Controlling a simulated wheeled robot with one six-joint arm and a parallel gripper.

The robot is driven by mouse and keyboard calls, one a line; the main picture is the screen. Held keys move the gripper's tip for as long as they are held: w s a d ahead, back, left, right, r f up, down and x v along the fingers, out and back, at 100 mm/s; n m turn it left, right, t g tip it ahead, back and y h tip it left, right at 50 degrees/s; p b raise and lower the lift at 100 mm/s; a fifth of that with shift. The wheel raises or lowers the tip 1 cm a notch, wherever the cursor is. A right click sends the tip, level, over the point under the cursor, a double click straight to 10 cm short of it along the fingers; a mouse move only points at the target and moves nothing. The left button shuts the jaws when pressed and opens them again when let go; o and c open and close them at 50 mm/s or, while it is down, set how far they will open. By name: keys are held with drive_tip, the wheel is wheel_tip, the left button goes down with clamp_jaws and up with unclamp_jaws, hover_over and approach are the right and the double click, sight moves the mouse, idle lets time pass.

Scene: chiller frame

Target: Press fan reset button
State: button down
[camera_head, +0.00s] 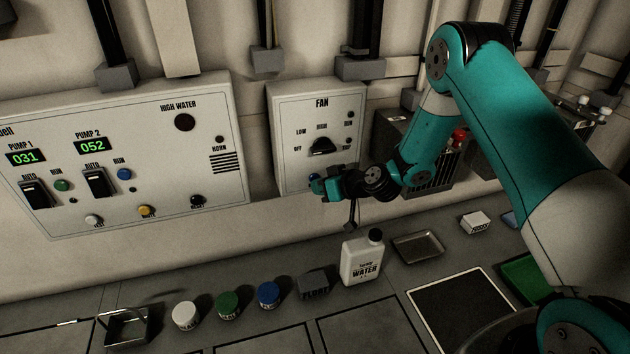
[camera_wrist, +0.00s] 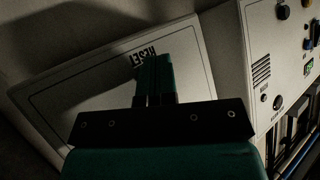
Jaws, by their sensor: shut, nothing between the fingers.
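The light grey fan panel (camera_head: 290,118) is on the wall in the middle of the head view, with a black dial knob (camera_head: 322,146). My gripper (camera_head: 318,187) is shut and empty, its tips at the panel's lower left. In the wrist view my gripper (camera_wrist: 154,62) has its fingers together, pointing at the panel face (camera_wrist: 75,95) beside the upside-down RESET label (camera_wrist: 145,54). The reset button itself is hidden behind the fingers in the wrist view. A small bluish spot shows by the tips in the head view. I cannot tell whether the fingers touch the button.
A pump panel (camera_head: 225,110) with switches and coloured buttons is left of the fan panel. A white water bottle (camera_head: 361,262), a metal tray (camera_head: 418,247) and several lidded jars stand on the counter below. A dark vented box (camera_head: 432,172) is close to the right of my wrist.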

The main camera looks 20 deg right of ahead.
drive_tip(key=shift+s, duration=0.1)
idle(0.3)
drive_tip(key=shift+s+b, duration=0.3)
drive_tip(key=shift+s, duration=0.45)
drive_tip(key=s+b, duration=0.2)
drive_tip(key=s, duration=0.3)
drive_tip(key=shift+b, duration=0.3)
drive_tip(key=shift+r, duration=0.1)
